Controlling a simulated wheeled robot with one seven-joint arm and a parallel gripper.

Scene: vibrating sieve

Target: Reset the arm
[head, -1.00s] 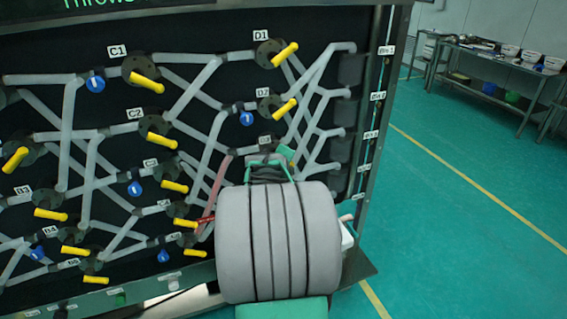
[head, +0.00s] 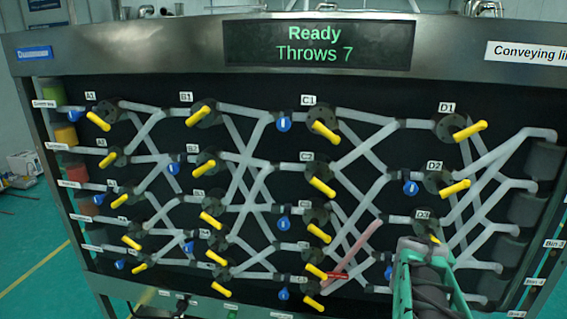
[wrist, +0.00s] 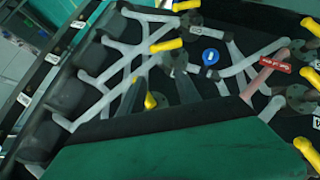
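My arm's green and grey end (head: 428,275) is at the lower right of the head view, in front of the panel below the D3 label. In the wrist view, my gripper (wrist: 159,92) shows as two dark fingers with a gap between them, above a large green and black part of my own. It looks open and empty. A yellow valve handle shows behind the gap. The panel's display (head: 315,43) reads "Ready" and "Throws 7". A pink-tinted pipe (head: 358,245) with a red tag (head: 337,275) lies left of my arm.
The black panel carries pale pipes, several yellow handles such as the one at C1 (head: 326,132), and blue tags (head: 283,124). Grey bins (head: 541,161) line its right side. Coloured blocks (head: 65,135) line its left. Green floor (head: 30,240) is open at the left.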

